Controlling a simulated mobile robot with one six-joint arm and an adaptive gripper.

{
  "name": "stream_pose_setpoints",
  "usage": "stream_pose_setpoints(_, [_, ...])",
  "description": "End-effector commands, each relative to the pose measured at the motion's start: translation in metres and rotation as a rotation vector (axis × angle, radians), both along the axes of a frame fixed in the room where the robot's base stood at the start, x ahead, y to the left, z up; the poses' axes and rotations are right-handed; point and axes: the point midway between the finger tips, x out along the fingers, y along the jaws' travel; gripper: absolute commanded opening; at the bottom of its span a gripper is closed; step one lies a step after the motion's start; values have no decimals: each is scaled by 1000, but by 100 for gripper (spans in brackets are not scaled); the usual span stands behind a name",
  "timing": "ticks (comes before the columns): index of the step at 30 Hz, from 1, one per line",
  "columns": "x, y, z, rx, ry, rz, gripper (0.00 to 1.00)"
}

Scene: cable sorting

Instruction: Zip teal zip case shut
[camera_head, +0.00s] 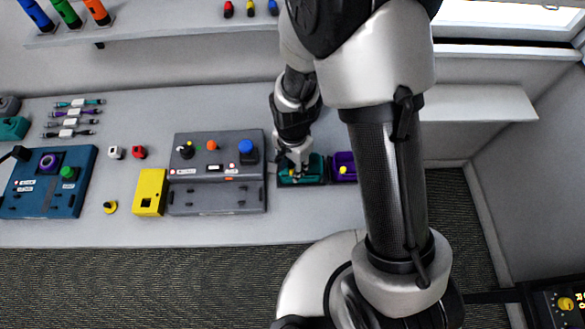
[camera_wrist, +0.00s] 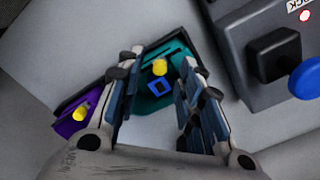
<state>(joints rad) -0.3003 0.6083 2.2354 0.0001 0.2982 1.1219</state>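The teal zip case (camera_head: 315,169) lies on the table, right of the grey panel. It also shows in the wrist view (camera_wrist: 148,104), with a yellow knob-like piece (camera_wrist: 159,67) and a blue square outline on it. A dark slot or line runs near its far edge. My gripper (camera_head: 297,166) is over the case in the head view and covers part of it. In the wrist view my gripper (camera_wrist: 160,62) is open, its two fingers apart on either side of the yellow piece, with nothing held. I cannot tell whether a finger touches the case.
A purple case (camera_head: 344,167) with a yellow piece lies close to the right of the teal one. The grey panel (camera_head: 218,196) with knobs stands close on the left. A yellow box (camera_head: 149,192) and a blue panel (camera_head: 50,205) are further left. Bare table lies in front.

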Motion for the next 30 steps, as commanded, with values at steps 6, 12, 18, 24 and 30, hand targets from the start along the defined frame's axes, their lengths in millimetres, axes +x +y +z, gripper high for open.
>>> stream_pose_setpoints(6, [0,0,-16,0,0,0,34])
stream_pose_setpoints(12, [0,0,-16,1,-1,0,34])
stream_pose_setpoints(18, [0,0,-16,1,-1,0,25])
stream_pose_setpoints(24, [0,0,-16,0,0,0,12])
stream_pose_setpoints(30, [0,0,-16,0,0,0,0])
